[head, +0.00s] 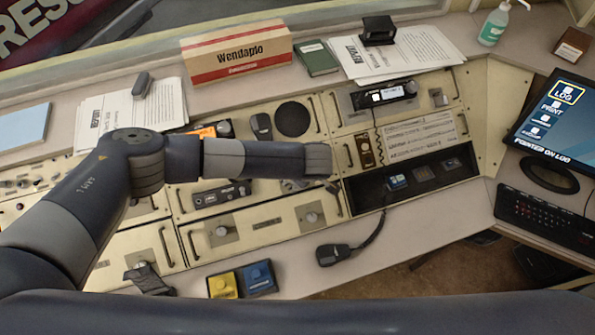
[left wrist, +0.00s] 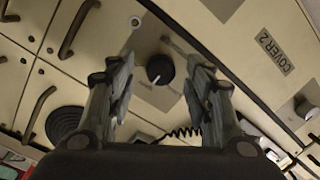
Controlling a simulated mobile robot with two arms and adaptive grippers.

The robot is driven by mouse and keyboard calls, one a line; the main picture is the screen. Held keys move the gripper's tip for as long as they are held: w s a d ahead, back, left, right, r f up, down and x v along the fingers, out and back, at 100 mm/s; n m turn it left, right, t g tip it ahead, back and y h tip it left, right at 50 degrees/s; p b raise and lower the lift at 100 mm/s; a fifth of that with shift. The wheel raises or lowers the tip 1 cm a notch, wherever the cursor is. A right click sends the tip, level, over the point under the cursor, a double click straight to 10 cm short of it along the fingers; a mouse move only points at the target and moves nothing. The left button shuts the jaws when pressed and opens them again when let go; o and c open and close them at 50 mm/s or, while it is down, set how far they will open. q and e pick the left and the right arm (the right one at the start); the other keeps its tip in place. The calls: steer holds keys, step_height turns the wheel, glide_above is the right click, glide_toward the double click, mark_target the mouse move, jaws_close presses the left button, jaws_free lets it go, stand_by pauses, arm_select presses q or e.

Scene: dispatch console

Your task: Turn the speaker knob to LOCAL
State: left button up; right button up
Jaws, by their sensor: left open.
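A round black knob (left wrist: 160,68) with a light pointer mark sits on a grey plate (left wrist: 158,97) in the left wrist view. Its mark appears to point toward the bottom of that picture; the position labels are not readable. My left gripper (left wrist: 162,76) is open, with one finger on each side of the knob in that view. I see no contact, and the height above the knob is hard to tell. In the head view my left arm reaches over the console and its wrist hides the fingers and most of the knob area.
A round dark speaker grille (head: 292,118) and a hand microphone (head: 262,127) lie just beyond my wrist. Metal handles stand up from the panels, and a panel marked COVER 2 (left wrist: 250,38) is beside the knob. Another microphone (head: 332,254) lies in front.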

arm_select(q)
steer(key=shift+w+f, duration=0.1)
steer(key=shift+f, duration=0.2)
steer(key=shift+w+f, duration=0.1)
steer(key=shift+f, duration=0.15)
steer(key=shift+c, duration=0.4)
steer(key=c, duration=1)
steer(key=shift+o, duration=0.2)
arm_select(e)
steer(key=shift+s+a+r, duration=0.1)
steer(key=shift+a+r, duration=0.05)
steer(key=shift+a, duration=0.25)
